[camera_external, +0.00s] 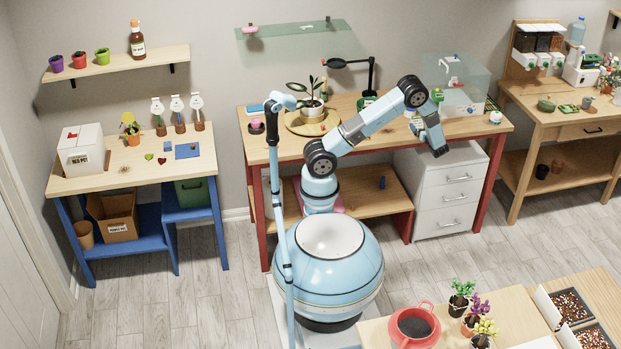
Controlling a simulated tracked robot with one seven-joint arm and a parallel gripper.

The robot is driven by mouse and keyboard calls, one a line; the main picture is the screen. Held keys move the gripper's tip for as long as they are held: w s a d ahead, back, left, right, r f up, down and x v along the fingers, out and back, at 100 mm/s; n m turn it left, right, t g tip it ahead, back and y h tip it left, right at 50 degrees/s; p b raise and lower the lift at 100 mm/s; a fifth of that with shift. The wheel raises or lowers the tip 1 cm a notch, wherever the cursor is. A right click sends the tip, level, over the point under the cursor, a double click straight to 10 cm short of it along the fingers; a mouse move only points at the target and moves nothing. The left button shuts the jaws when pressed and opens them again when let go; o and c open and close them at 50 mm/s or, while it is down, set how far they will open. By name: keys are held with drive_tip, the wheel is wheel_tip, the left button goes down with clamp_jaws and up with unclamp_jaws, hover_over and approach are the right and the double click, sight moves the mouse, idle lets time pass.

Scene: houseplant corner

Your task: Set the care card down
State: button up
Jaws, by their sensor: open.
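My gripper (440,151) points down at the right front part of the red-legged wooden table (480,125), in front of the white drawer cabinet (453,160) as seen from here. Its fingers are small and dark; it is open, and I see nothing held in it. I cannot make out for certain which thing is the care card. My forearm hides part of the tabletop.
A potted plant (311,104) stands on a round tray (294,126) left of my arm. A dark desk lamp (371,75) and a clear box (470,82) stand at the back. A red pot (414,326) and small plants are on the front table.

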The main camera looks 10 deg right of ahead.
drive_tip(key=s, duration=0.8)
drive_tip(key=shift+s+d, duration=0.15)
drive_tip(key=shift+s, duration=0.05)
